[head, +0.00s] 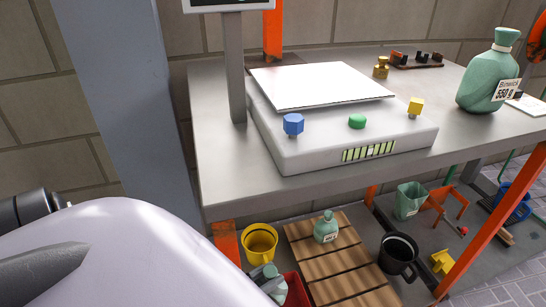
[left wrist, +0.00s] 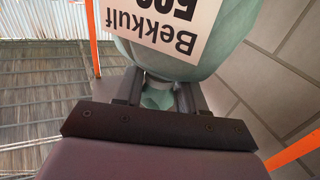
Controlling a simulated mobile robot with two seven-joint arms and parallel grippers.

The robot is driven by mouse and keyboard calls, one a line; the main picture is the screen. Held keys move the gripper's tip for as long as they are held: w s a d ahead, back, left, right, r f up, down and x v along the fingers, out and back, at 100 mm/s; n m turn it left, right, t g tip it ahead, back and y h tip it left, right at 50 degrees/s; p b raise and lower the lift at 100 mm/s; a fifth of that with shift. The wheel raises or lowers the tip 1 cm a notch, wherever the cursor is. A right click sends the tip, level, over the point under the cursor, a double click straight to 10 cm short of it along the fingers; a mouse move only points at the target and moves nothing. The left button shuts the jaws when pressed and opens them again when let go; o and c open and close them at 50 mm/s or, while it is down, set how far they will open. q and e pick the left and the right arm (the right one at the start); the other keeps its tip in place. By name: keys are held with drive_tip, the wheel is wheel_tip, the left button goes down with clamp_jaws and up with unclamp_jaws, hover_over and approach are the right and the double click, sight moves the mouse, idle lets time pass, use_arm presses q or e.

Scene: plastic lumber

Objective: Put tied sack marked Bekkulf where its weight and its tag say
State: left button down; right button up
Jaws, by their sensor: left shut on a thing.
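My left gripper (left wrist: 158,98) is shut on the tied neck of a pale green sack (left wrist: 140,50). Its white tag (left wrist: 175,28) reads Bekkulf, upside down in the left wrist view, with a number partly cut off by the frame edge. In the head view a large pale part of my arm fills the lower left; I cannot make out the held sack there. A white scale (head: 330,125) with an empty plate (head: 318,86) stands on the grey bench (head: 475,125). My right gripper is not in view.
Another green sack (head: 485,85) with a tag stands on the bench, near a brass weight (head: 381,67). Below are a yellow bucket (head: 259,243), red bin (head: 297,291), wooden pallet (head: 335,265) with a small sack (head: 326,228), black bucket (head: 398,256) and green bucket (head: 410,200). Orange legs (head: 490,225) frame the bench.

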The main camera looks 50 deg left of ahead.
use_arm(q)
wheel_tip(320, 180, down, 7)
drive_tip(key=b, duration=0.4)
drive_tip(key=shift+w+r, duration=0.1)
wheel_tip(320, 180, down, 2)
drive_tip(key=shift+f+b, duration=0.25)
drive_tip(key=shift+b, duration=1)
drive_tip(key=shift+f+b, duration=0.35)
drive_tip(key=shift+f, duration=0.35)
wheel_tip(320, 180, down, 4)
drive_tip(key=b, duration=0.4)
drive_tip(key=shift+f, duration=0.1)
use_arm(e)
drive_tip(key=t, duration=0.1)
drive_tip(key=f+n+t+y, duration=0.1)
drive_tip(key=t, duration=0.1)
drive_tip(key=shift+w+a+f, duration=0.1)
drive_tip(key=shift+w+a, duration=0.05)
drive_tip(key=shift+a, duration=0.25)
